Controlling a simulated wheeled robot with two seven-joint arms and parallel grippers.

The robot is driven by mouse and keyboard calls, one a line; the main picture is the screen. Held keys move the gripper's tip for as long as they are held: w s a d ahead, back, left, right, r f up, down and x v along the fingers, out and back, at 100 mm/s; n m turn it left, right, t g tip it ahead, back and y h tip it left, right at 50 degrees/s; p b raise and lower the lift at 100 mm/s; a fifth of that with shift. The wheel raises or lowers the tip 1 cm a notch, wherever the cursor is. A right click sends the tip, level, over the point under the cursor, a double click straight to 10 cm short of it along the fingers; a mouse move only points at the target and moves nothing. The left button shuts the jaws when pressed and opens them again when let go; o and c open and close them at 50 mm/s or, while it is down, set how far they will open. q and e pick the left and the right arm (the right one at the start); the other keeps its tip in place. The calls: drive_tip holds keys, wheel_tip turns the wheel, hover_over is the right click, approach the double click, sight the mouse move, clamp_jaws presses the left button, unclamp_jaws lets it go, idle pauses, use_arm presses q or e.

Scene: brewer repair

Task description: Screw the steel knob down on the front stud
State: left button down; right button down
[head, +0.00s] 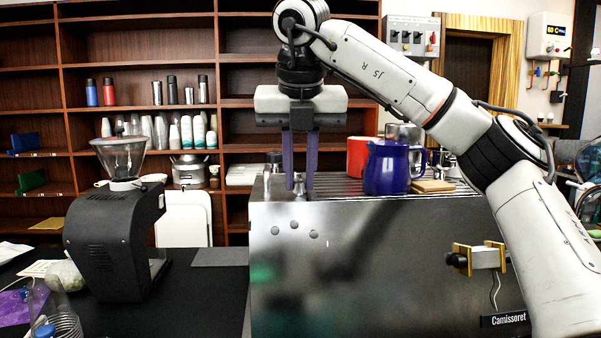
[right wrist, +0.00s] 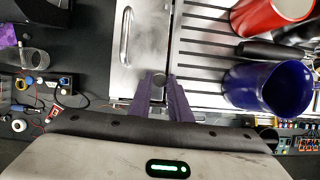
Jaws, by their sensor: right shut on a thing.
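My right gripper (head: 298,186) points straight down over the left end of the steel brewer's top (head: 350,215). Its purple fingers are shut on the small steel knob (head: 299,186), which sits at the level of the brewer's top near its front edge. In the right wrist view the round top of the knob (right wrist: 158,79) shows between the fingertips (right wrist: 158,88). The front stud is hidden under the knob and fingers, so I cannot tell how far down the knob sits. My left gripper is not in view.
A blue pitcher (head: 387,168) and a red cup (head: 358,154) stand on the slatted top to the right. A steel cylinder (head: 274,160) stands just left of the fingers. A black grinder (head: 115,235) is on the table at left.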

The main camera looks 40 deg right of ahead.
drive_tip(key=m, duration=0.3)
drive_tip(key=shift+w+r+g+h, duration=0.15)
drive_tip(key=shift+r+g+h, duration=0.15)
drive_tip(key=shift+h, duration=0.1)
drive_tip(key=c, duration=1.6)
unclamp_jaws()
drive_tip(key=o, duration=0.4)
drive_tip(key=shift+a+f, duration=0.1)
drive_tip(key=shift+f, duration=0.1)
drive_tip(key=shift+o, duration=0.2)
drive_tip(key=shift+r, duration=3.5)
